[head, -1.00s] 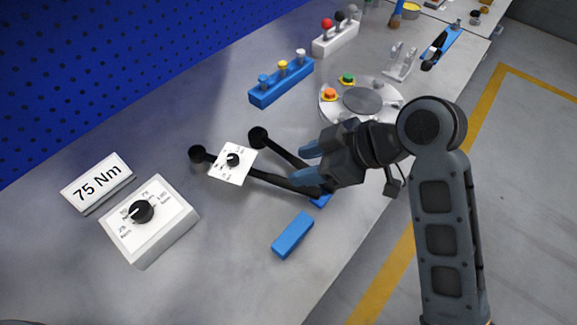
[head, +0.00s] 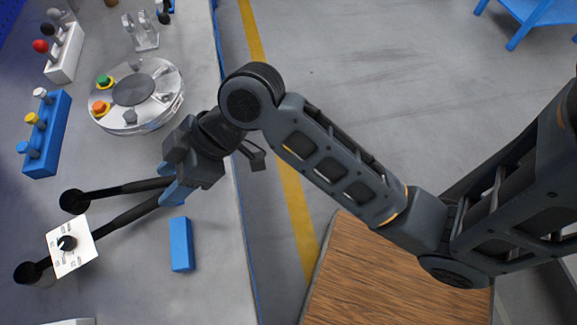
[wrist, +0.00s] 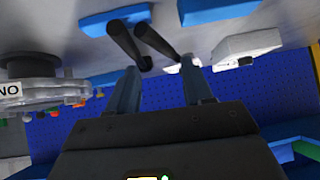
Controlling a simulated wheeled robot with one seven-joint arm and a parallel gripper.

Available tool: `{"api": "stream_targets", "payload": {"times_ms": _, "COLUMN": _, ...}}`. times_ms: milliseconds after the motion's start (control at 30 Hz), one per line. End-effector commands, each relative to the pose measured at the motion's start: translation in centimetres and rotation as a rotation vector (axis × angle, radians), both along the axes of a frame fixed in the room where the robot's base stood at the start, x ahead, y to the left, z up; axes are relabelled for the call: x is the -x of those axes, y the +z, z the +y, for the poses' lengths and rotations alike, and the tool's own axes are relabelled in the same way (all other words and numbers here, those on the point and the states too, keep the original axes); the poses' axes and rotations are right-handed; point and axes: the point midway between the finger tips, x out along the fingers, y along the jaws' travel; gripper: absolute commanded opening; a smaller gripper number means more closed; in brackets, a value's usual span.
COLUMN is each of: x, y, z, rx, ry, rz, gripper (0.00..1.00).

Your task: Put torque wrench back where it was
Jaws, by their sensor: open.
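Two black wrench-like tools lie side by side on the bench. In the head view one (head: 120,189) has a plain round head. The other (head: 122,217) has a round head at the far left and passes by a white dial plate (head: 70,246). I cannot tell which is the torque wrench. My gripper (head: 170,178) is open at their handle ends, which it partly hides. In the wrist view my gripper (wrist: 162,90) has its fingers apart and nothing clearly between them. Both handles show beyond the fingers, near a blue block (wrist: 95,22).
A round silver fixture (head: 150,112) with coloured buttons stands behind my gripper. A blue knob rack (head: 48,140) and a white one (head: 65,52) are at left. A white box (wrist: 245,45) shows in the wrist view.

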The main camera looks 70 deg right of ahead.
Motion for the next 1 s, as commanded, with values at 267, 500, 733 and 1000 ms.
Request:
{"api": "stream_targets", "payload": {"times_ms": 267, "x": 7.3, "y": -4.2, "z": -2.4, "rx": -0.027, "ry": -0.367, "rz": -0.047, "gripper": 0.51}}
{"api": "stream_targets", "payload": {"times_ms": 500, "x": 14.6, "y": -3.4, "z": -4.9, "rx": -0.024, "ry": -0.577, "rz": -0.166, "gripper": 0.51}}
{"api": "stream_targets", "payload": {"times_ms": 733, "x": 21.3, "y": 0.7, "z": -6.3, "rx": -0.041, "ry": -0.664, "rz": -0.320, "gripper": 0.51}}
{"api": "stream_targets", "payload": {"times_ms": 1000, "x": 25.5, "y": 5.1, "z": -6.3, "rx": -0.086, "ry": -0.663, "rz": -0.438, "gripper": 0.51}}
